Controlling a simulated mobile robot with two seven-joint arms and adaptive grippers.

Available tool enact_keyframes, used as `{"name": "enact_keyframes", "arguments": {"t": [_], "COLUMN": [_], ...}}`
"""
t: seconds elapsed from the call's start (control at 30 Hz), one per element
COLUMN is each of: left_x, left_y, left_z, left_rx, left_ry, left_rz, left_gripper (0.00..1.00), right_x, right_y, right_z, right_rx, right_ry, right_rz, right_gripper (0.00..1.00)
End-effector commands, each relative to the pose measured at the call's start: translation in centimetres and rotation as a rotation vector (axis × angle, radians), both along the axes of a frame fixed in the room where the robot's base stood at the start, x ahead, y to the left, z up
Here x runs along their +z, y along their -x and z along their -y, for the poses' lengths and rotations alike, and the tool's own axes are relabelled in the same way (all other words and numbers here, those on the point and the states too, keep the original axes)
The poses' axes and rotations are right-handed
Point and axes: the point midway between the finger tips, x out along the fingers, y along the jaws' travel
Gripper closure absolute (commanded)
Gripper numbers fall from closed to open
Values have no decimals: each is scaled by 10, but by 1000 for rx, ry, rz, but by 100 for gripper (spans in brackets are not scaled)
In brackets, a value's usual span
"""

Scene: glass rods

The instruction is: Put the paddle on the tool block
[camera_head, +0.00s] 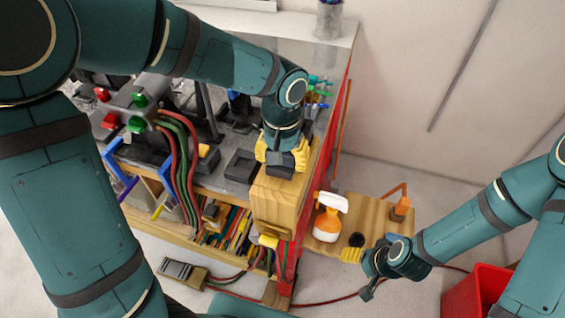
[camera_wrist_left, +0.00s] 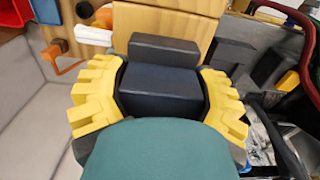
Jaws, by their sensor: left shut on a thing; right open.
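My left gripper (camera_head: 283,158) is shut, its yellow fingers on either side of a dark block-like thing (camera_head: 285,168). This looks like the paddle, but no handle shows. In the left wrist view a dark slab (camera_wrist_left: 163,58) lies just beyond my left gripper (camera_wrist_left: 160,95), over pale wood. A wooden block (camera_head: 283,198), perhaps the tool block, stands at the bench's right end directly under the gripper. I cannot tell whether the dark thing touches it. My right gripper (camera_head: 361,272) is open, low at the right beside a wooden board, and seems empty.
An orange-and-white spray bottle (camera_head: 328,220) stands on a low wooden board (camera_head: 375,213). A red bin (camera_head: 478,292) is at lower right.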

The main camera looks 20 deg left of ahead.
Motion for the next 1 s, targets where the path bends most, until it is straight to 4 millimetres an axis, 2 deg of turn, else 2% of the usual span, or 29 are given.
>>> {"name": "enact_keyframes", "arguments": {"t": [0.1,0.5,0.53,0.6,0.87,1.0], "left_x": [-16,-21,-20,-20,-19,-13], "left_y": [0,0,0,0,0,0], "left_z": [0,0,0,0,0,0], "left_rx": [-1,-1,0,-1,-1,-1], "left_ry": [0,0,0,0,0,0], "left_rz": [-1,1,0,0,0,2], "left_gripper": [79,79,23,0,0,0], "right_x": [-2,-6,-5,-4,-4,0], "right_y": [0,0,0,0,0,0], "right_z": [0,0,0,0,0,0], "right_rx": [0,0,0,0,0,0], "right_ry": [0,1,1,1,1,0], "right_rz": [0,0,0,0,0,0], "right_gripper": [34,34,34,34,34,34]}}
